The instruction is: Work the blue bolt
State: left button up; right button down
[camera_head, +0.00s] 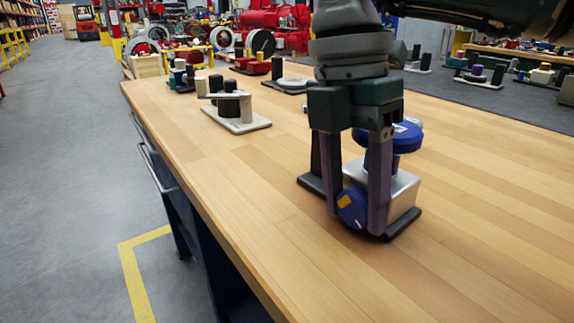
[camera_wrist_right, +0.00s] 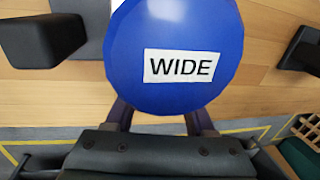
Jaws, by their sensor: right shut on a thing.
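The blue bolt (camera_head: 352,207) is a round blue head with a yellow mark and a white line, low on the front of a silver block (camera_head: 403,190). My right gripper (camera_head: 354,218) points down, with one finger on each side of the bolt head, shut on it. A blue disc (camera_head: 408,137) on a post tops the block. In the right wrist view this disc (camera_wrist_right: 180,95) carries a white label reading "WIDE" and hides the fingertips and the bolt. My left gripper is not in view.
The block stands on a dark base plate (camera_head: 405,222) on the wooden table (camera_head: 250,190). A pale plate with dark and light posts (camera_head: 236,118) stands behind to the left. More devices stand at the back. The table's left edge drops to the floor; the front right top is clear.

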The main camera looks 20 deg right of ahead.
aim_at(362, 194)
jog(key=shift+s+d+r+t+y+p, duration=0.15)
jog(key=shift+t+y+p, duration=0.15)
jog(key=shift+t+p, duration=0.45)
jog(key=shift+t, duration=0.55)
jog(key=shift+c, duration=1.3)
grip_release()
jog(key=r, duration=0.6)
jog(key=r+p, duration=0.1)
jog(key=r, duration=0.2)
jog(key=shift+s, duration=0.25)
jog(key=shift+r, duration=0.35)
jog(key=shift+s+y, duration=0.1)
jog(key=shift+y, duration=0.2)
